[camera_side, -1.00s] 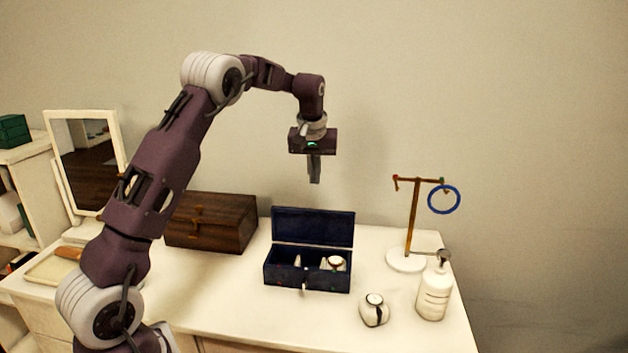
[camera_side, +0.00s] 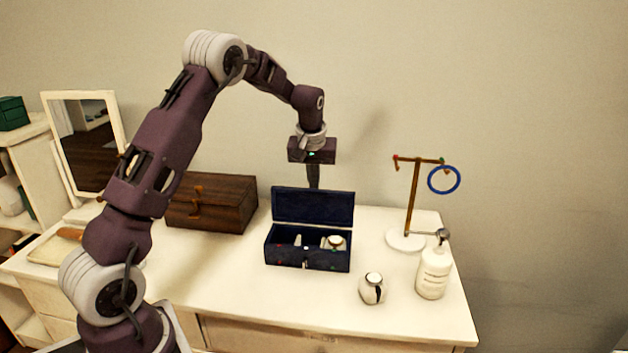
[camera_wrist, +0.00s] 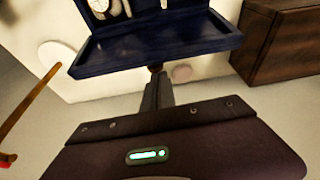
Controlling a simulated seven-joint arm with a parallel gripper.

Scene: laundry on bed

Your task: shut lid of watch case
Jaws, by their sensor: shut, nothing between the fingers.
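The dark blue watch case (camera_side: 308,258) stands on the white dresser with its lid (camera_side: 313,207) raised at the back. A watch (camera_side: 334,242) sits inside at the right. In the wrist view, the lid (camera_wrist: 150,45) crosses the upper part, and watches (camera_wrist: 115,8) show in the case beyond it. My gripper (camera_side: 313,186) is shut and empty, pointing down behind the lid. Its tips are hidden by the lid in the side view. In the wrist view the closed fingers (camera_wrist: 157,82) are close to the lid's back; I cannot tell whether they touch.
A brown wooden box (camera_side: 212,203) stands left of the case. A jewellery stand (camera_side: 411,205) with a blue ring, a white bottle (camera_side: 433,272) and a watch on a white holder (camera_side: 372,289) are at the right. The dresser top (camera_side: 270,300) is clear in front.

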